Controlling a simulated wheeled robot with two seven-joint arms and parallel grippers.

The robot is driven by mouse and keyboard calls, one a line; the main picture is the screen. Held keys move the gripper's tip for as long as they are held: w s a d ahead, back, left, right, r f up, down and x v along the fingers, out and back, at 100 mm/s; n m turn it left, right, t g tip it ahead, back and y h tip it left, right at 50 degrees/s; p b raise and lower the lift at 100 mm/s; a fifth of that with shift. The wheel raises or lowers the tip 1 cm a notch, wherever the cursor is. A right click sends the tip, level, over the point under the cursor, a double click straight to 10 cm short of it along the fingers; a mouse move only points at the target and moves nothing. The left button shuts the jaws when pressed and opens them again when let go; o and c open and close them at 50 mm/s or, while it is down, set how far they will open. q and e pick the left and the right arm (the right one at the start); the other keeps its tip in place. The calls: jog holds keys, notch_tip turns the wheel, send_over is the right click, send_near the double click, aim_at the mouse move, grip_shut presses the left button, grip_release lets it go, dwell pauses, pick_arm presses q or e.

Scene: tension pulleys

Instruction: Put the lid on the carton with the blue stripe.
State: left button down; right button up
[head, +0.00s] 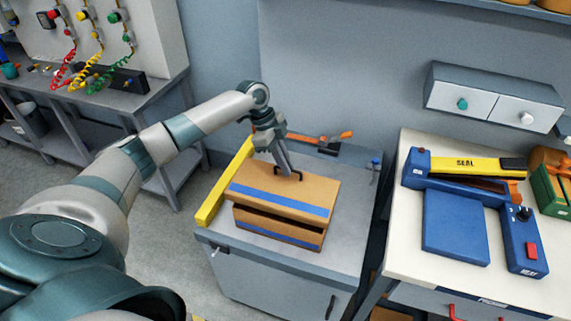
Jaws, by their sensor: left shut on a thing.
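My left gripper (287,169) is shut on the dark handle on top of the brown lid (252,180). The lid has a blue stripe along its front edge. It is just above the brown carton (275,223), which stands on the grey cabinet top and has a blue stripe low on its front. A dark gap shows between lid and carton along the front. The lid looks slightly askew and shifted left over the carton. The carton's inside is hidden. My right gripper is not in view.
A yellow bar (223,185) runs along the cabinet's left edge, beside the carton. An orange-handled tool (318,139) lies behind. To the right, a white table (408,242) bears a blue sealer (455,227). Cabinet top (350,199) right of the carton is clear.

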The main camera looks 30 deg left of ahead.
aim_at(283, 176)
pick_arm(q)
jog(key=shift+f+b, duration=1.25)
jog(key=shift+f, duration=0.4)
jog(key=shift+s+f+p, duration=0.1)
jog(key=shift+f+p, duration=0.15)
jog(key=shift+p, duration=0.2)
jog(key=shift+f+b, duration=0.55)
jog(key=shift+f, duration=1.05)
dwell(1.4)
jog(key=c, duration=1.8)
grip_release()
